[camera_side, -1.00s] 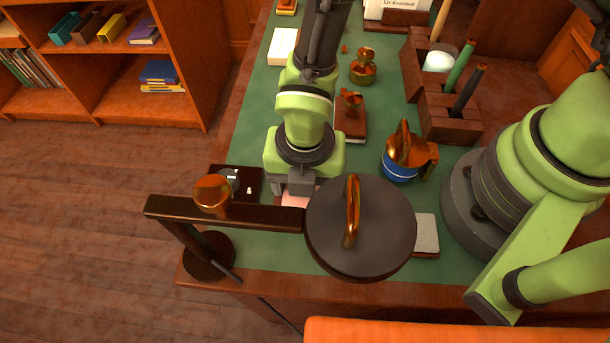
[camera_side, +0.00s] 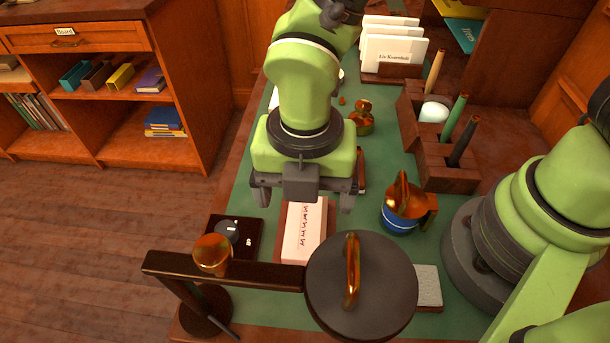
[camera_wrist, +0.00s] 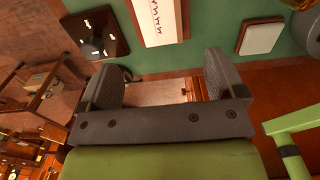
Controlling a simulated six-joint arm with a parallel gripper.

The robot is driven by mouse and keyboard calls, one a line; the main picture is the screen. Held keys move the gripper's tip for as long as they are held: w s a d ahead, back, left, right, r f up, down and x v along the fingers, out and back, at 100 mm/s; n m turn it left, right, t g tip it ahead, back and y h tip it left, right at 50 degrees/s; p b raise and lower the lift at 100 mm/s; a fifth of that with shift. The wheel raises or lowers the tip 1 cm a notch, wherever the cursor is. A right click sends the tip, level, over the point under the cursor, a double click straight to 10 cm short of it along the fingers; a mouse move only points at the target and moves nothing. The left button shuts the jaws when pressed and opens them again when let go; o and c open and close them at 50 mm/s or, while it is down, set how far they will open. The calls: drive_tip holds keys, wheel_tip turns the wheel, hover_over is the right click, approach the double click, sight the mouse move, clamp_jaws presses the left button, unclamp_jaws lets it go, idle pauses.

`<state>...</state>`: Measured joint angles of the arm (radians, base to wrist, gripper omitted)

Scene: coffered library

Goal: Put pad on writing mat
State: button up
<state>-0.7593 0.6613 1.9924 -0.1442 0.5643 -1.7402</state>
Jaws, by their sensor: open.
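A pale pad (camera_side: 304,236) with a row of dark marks lies flat on a brown mat (camera_side: 284,215), whose edges show along its sides. I take this mat for the writing mat. The pad is also in the wrist view (camera_wrist: 160,22), at the top middle. My gripper (camera_side: 303,198) is open, with its fingers spread above and behind the pad in the side view, apart from it. Both fingers show in the wrist view (camera_wrist: 158,75). A pale strip lies between them there; I cannot tell what it is.
A dark tray (camera_side: 250,247) with a round dark object stands left of the pad. The lamp's dark head (camera_side: 385,310) overhangs the front right. A wooden pen holder (camera_side: 443,176) stands behind.

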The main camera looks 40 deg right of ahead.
drive_tip(key=shift+r, duration=1.05)
drive_tip(key=d+r+m+t+y, duration=0.2)
drive_tip(key=d+r+m+t, duration=0.1)
drive_tip(key=d+r+m, duration=0.8)
drive_tip(key=s+d+r+m+t, duration=0.2)
drive_tip(key=s+d+r+m, duration=0.1)
drive_tip(key=m, duration=0.7)
drive_tip(key=s+d+r+m+t, duration=0.2)
drive_tip(key=s+d+r+m, duration=0.1)
drive_tip(key=m, duration=0.7)
drive_tip(key=shift+v, duration=0.95)
